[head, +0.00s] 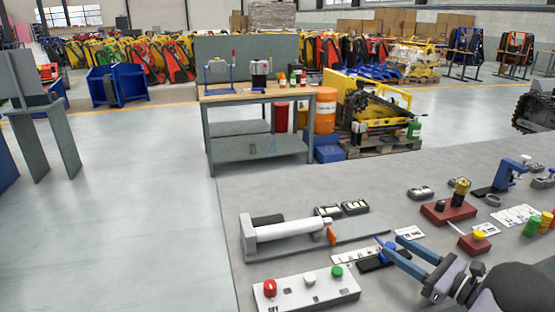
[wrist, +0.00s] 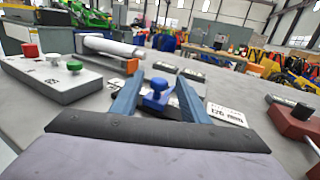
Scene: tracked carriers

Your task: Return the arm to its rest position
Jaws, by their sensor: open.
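My gripper (head: 396,258) is at the lower right of the head view, low over the grey bench top (head: 225,200). Its two blue fingers are apart, with a gap between them. In the wrist view my gripper (wrist: 158,88) shows a small blue clamp-like part (wrist: 157,96) beyond and between the fingers. The same blue part shows near the fingertips in the head view (head: 383,245). I cannot tell whether the fingers touch it. No object is visibly held.
A white control box (head: 305,292) with red, white and green knobs stands left of my gripper. A grey cylinder unit (head: 285,229) lies behind it. A dark red block (head: 448,211) stands to the right, beside printed labels (head: 410,232). The air above the bench is clear.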

